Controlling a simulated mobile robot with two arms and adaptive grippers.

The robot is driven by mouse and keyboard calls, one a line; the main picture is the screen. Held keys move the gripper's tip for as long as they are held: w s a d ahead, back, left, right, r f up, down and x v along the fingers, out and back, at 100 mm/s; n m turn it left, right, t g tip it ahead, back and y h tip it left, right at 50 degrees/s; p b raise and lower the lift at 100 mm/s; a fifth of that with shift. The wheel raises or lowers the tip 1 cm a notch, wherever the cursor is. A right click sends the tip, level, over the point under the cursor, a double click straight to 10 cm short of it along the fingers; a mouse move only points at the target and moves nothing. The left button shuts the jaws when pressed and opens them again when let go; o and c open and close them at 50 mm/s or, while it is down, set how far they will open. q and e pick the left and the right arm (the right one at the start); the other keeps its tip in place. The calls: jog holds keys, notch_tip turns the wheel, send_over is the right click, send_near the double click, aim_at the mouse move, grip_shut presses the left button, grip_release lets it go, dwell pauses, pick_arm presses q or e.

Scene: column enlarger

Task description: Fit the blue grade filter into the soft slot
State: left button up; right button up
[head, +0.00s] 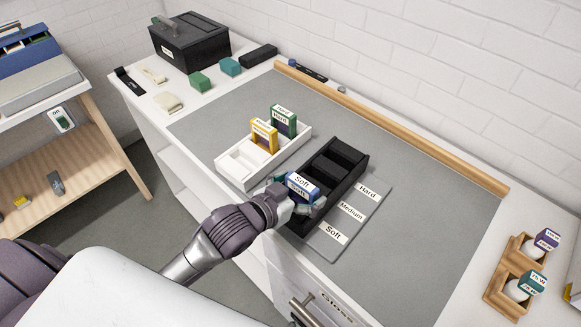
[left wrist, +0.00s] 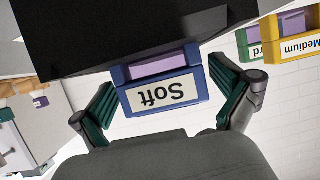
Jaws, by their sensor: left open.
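The blue grade filter (head: 301,183), labelled Soft, stands at the near end of the black tray (head: 322,163), beside the card's Soft label. In the left wrist view the blue filter (left wrist: 163,94) appears upside down, its far part against or inside the black tray (left wrist: 100,38). Whether it is fully seated is hidden. My left gripper (head: 297,193) is around the filter. In the left wrist view its fingers (left wrist: 163,85) are spread on either side, with gaps between them and the filter. My right gripper is not in view.
A white rack (head: 233,174) left of the tray holds a yellow filter (head: 264,136) and a green filter (head: 284,121). The grey label card (head: 356,208) lies right of the tray. A wooden rail (head: 390,123) runs along the back. The right part of the mat is clear.

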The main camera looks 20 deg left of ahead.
pick_arm(q)
jog(key=shift+s, duration=0.1)
dwell(0.3)
jog(key=p+v, duration=0.4)
jog(key=v, duration=0.3)
jog(key=shift+s+r, duration=0.2)
jog(key=shift+s, duration=0.15)
dwell(1.0)
jog(key=shift+a, duration=0.15)
jog(key=s+a, duration=0.4)
jog(key=s, duration=0.8)
jog(key=shift+s+a+r, duration=0.2)
jog(key=shift+s, duration=0.05)
